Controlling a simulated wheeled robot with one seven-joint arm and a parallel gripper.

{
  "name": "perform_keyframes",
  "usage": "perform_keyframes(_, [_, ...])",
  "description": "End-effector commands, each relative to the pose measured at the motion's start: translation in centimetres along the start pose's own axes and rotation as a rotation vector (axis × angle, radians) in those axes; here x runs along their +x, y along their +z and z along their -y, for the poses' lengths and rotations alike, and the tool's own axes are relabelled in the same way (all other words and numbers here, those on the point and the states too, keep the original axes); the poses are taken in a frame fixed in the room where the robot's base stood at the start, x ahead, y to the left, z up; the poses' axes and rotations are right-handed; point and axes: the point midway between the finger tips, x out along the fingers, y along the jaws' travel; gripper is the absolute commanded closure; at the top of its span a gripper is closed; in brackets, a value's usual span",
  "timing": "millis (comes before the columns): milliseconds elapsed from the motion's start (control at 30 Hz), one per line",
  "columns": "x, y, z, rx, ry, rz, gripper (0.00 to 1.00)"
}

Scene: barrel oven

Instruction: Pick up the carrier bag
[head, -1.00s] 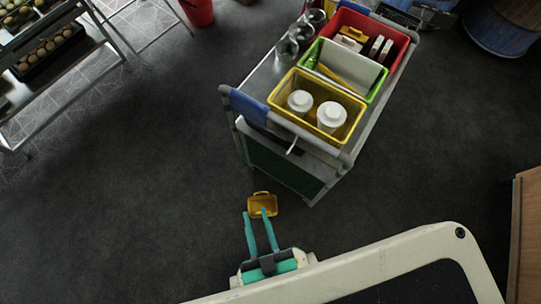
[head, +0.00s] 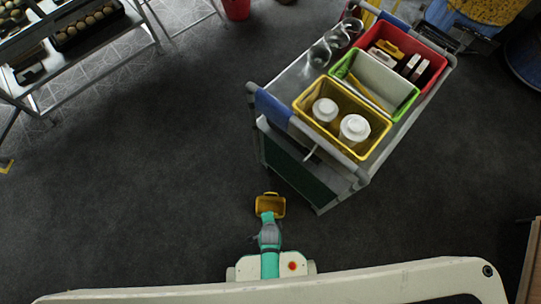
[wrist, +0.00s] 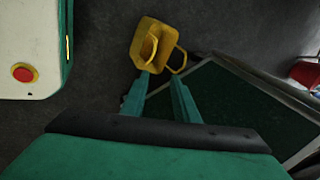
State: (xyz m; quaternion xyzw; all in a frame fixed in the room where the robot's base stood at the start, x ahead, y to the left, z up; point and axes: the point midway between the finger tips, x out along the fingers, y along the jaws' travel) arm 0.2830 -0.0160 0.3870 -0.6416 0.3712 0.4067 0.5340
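The carrier bag is a small yellow bag (head: 270,207) on the dark floor in front of the cart's lower end. In the wrist view the yellow bag (wrist: 146,36) shows two loop handles pointing toward my fingertips. My gripper (wrist: 158,76) is open and empty, its two green fingers apart. The left fingertip is close to one handle and the right fingertip is close to the other; I cannot tell if they touch. In the head view my gripper (head: 267,214) is seen edge-on and covers the bag's near edge.
A grey cart (head: 283,85) stands just beyond and right of the bag, carrying yellow (head: 374,148), green and red bins and glass jars. A rack with trays (head: 75,60) is at upper left. A red bucket (head: 237,9) is at the top.

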Motion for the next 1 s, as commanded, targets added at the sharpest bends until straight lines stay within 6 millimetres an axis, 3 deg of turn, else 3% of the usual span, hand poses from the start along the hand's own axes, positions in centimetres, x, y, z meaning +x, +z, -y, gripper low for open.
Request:
perform_keyframes(100, [3.2,-0.2,-0.1,0.15,0.099,0.01,0.73])
perform_keyframes(200, [4.7,-0.4,-0.5,0.245,0.163,0.009,0.73])
perform_keyframes(400, [6.1,-0.5,-0.8,0.329,0.219,0.003,0.73])
perform_keyframes(800, [10.3,-0.4,-1.7,0.332,0.221,0.002,0.73])
perform_keyframes(1000, [11.2,-0.3,-1.9,0.332,0.22,0.003,0.73])
